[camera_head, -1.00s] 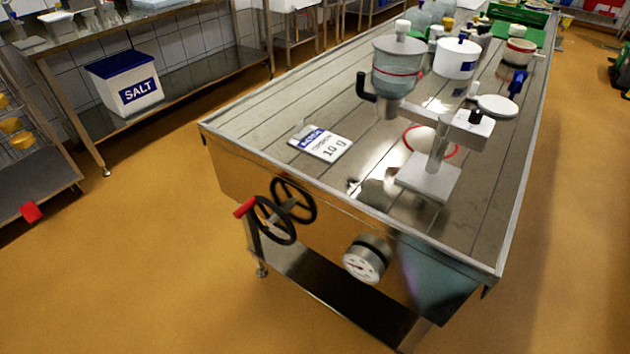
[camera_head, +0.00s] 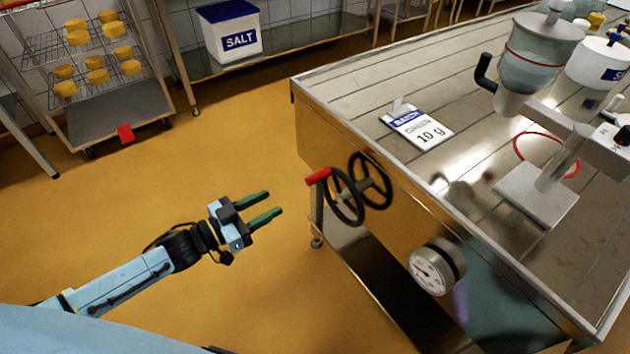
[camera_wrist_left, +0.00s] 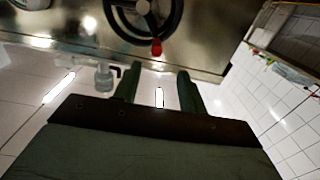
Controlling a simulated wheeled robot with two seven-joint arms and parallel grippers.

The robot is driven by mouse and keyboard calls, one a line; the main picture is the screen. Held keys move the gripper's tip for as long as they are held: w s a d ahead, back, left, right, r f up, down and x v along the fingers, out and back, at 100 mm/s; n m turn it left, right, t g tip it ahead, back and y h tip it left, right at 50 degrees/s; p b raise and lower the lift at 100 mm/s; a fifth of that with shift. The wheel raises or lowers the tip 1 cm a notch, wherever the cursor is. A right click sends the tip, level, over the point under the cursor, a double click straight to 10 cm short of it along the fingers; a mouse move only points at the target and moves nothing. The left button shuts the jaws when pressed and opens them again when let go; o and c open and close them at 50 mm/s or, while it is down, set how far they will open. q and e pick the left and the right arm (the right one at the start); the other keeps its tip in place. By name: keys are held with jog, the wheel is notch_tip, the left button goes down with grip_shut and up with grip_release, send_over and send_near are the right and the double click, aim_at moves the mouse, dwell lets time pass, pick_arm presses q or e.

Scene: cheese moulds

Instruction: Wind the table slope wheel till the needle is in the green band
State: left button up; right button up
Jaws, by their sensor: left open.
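The slope wheel (camera_head: 345,196) is a black spoked handwheel with a red handle (camera_head: 318,176), mounted on the end of the steel table. A second black wheel shape (camera_head: 377,180) shows behind it, perhaps its reflection in the steel. The wheel also shows at the top of the left wrist view (camera_wrist_left: 143,35), with its red handle at the bottom. A round white gauge (camera_head: 430,271) sits right of the wheel; its needle and band are too small to read. My left gripper (camera_head: 268,205) is open and empty, left of the wheel and apart from it. My right gripper is not in view.
The steel table (camera_head: 345,85) carries a 10 g sign (camera_head: 417,128) and a funnel dispenser (camera_head: 535,60) on a stand. A salt bin (camera_head: 230,32) and a rack (camera_head: 120,98) of yellow cheeses stand behind. The floor around my left gripper is clear.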

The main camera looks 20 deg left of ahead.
aim_at(315, 179)
pick_arm(q)
jog(key=x, duration=0.4)
jog(key=b+x, duration=0.1)
jog(key=x, duration=0.3)
jog(key=b+x, duration=0.1)
jog(key=x, duration=0.3)
jog(key=shift+d+r, duration=0.35)
jog(key=shift+r, duration=0.05)
jog(key=shift+w+d+b, duration=0.3)
jog(key=shift+w, duration=0.15)
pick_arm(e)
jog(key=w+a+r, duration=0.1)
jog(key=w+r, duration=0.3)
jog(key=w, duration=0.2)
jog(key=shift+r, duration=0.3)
pick_arm(q)
grip_shut()
